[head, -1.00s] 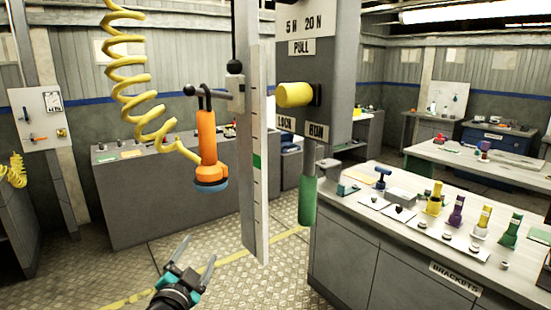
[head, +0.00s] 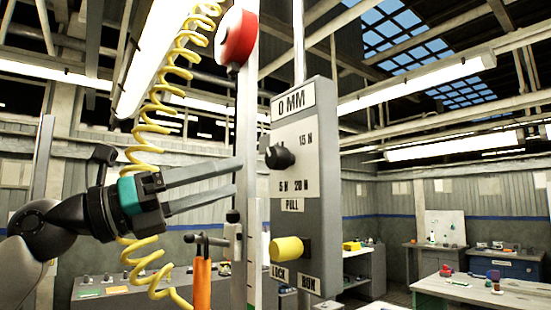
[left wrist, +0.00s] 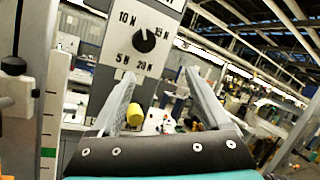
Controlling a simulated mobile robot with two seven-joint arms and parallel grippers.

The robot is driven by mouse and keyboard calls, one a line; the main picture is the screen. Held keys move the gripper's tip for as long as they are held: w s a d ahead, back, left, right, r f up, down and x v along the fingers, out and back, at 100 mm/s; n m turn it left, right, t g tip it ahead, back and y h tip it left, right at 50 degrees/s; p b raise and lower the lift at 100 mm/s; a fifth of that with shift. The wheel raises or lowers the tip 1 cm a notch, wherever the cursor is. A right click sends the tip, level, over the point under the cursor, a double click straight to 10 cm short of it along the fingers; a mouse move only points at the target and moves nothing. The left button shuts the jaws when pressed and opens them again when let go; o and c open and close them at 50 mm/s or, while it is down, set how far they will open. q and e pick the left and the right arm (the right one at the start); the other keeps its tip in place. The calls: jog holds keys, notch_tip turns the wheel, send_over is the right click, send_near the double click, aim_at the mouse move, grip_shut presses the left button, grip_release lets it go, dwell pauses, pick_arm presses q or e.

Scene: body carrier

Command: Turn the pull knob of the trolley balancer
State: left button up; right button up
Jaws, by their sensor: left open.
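The balancer's grey panel (head: 318,215) hangs at mid picture in the head view. It carries a black round knob (head: 279,157) on a white scale plate marked in N, above the label PULL. The black knob also shows in the left wrist view (left wrist: 144,40), among the marks 5 N, 10 N, 15 N and 20 N; its exact pointing is too small to tell. My left gripper (head: 238,176) is open and empty, left of the panel and apart from the knob. In the left wrist view its fingertips (left wrist: 160,76) appear below the knob. My right gripper is out of view.
A yellow knob (head: 287,249) sticks out lower on the panel, above LOCK and RUN. A pale upright scale bar (head: 246,110), a red round part (head: 235,38) and a coiled yellow hose (head: 150,155) are near my left arm. An orange handle (head: 202,284) hangs below.

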aim_at(271, 156)
pick_arm(q)
jog(key=s+a+r+m+t+y, duration=0.1)
jog(key=s+a+r+t+y, duration=0.1)
jog(key=a+r+y, duration=0.25)
jog(key=shift+y, duration=0.25)
jog(key=p+x, duration=0.5)
jog(key=x, duration=0.9)
jog(key=shift+w+r, duration=0.1)
jog(key=shift+r, duration=0.05)
jog(key=shift+w+d, duration=0.4)
jog(key=shift+d, duration=0.1)
jog(key=shift+c, duration=0.4)
grip_shut()
